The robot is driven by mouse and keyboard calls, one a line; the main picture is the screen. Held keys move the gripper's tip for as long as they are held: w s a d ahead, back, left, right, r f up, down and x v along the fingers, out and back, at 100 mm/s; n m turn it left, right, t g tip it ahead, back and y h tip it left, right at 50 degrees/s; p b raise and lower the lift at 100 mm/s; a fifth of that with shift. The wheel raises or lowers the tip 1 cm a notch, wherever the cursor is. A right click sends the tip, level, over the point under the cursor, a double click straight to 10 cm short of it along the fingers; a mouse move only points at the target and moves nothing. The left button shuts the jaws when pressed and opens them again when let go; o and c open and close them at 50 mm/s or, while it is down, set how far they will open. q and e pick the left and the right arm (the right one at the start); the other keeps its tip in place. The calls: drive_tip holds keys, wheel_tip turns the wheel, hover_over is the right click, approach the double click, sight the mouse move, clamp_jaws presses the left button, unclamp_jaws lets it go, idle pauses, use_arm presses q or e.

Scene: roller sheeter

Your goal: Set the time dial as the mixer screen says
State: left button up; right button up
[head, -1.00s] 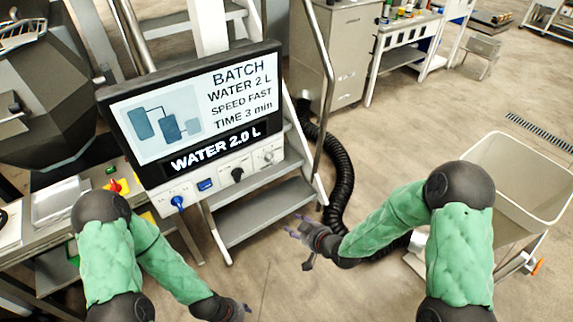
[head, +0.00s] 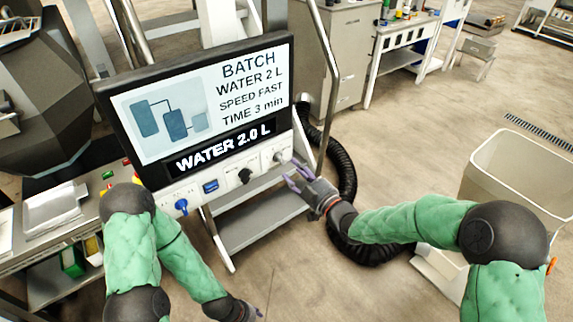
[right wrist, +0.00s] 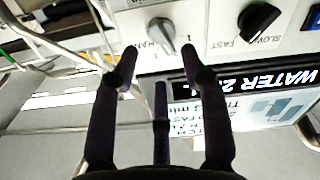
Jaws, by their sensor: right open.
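The mixer screen (head: 205,100) reads BATCH, WATER 2 L, SPEED FAST, TIME 3 min, with a WATER 2.0 L strip below. The time dial, a grey knob (head: 278,157), is at the right end of the panel under the screen. It also shows in the right wrist view (right wrist: 161,33), upside down, beside the letters MAN; its exact setting is unclear. My right gripper (head: 297,174) is open and empty, just right of the grey knob and apart from it. Its spread fingers (right wrist: 158,60) point toward the knob. My left gripper (head: 243,310) is low at the bottom edge, its fingers unclear.
A metal rail (head: 325,75) rises close behind my right gripper. A black hose (head: 345,180) and a cream bin (head: 515,170) stand to the right.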

sight(280, 159)
drive_tip(key=shift+b+x, duration=0.4)
drive_tip(key=shift+x, duration=2.2)
clamp_jaws()
